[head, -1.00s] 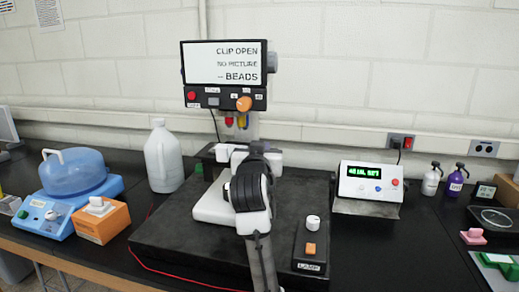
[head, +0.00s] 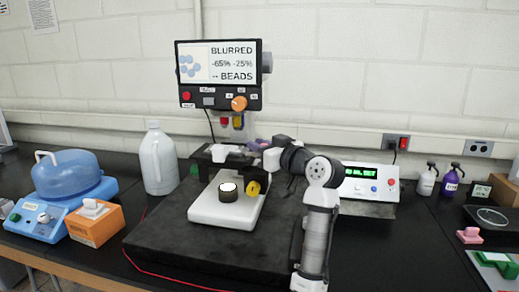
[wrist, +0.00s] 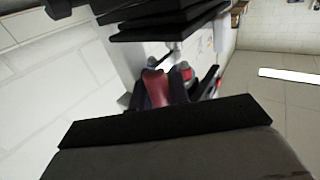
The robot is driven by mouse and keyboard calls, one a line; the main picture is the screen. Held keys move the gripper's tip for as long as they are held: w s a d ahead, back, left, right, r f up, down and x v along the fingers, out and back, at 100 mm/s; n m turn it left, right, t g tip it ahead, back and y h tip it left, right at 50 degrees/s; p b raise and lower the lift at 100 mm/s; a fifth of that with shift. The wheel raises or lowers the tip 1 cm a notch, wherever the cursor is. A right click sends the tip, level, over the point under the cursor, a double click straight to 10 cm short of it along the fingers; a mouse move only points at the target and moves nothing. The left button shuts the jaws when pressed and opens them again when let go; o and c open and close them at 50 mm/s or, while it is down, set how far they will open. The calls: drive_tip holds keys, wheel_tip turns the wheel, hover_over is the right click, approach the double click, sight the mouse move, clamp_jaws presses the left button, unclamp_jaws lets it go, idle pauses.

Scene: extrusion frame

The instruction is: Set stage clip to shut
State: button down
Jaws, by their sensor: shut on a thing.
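The microscope's dark stage (head: 222,153) stands over a white base (head: 228,212) in the head view. My gripper (head: 264,153) is at the stage's right side, reached from the right by my arm. A small purple-pink piece, seemingly the stage clip (head: 258,143), shows at my fingertips, largely hidden. In the wrist view the dark fingers of my gripper (wrist: 157,92) stand on either side of a dark red piece and are shut on it. The clip's exact angle cannot be made out. The screen (head: 219,64) reads BLURRED, -65% -25%, BEADS.
Red and yellow objectives (head: 238,121) hang just above the stage. A display box (head: 368,184) stands right, a white jug (head: 157,160) left.

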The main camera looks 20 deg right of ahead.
drive_tip(key=shift+w+n+y, duration=0.1)
drive_tip(key=shift+n+y, duration=0.3)
drive_tip(key=shift+y, duration=0.2)
drive_tip(key=c, duration=1.3)
unclamp_jaws()
drive_tip(key=b+v, duration=0.2)
drive_tip(key=v, duration=0.5)
drive_tip(key=b+v, duration=0.2)
drive_tip(key=v, duration=0.4)
drive_tip(key=shift+s+d+r+b, duration=0.2)
drive_tip(key=shift+s+d+b, duration=0.1)
drive_tip(key=shift+s+b, duration=0.05)
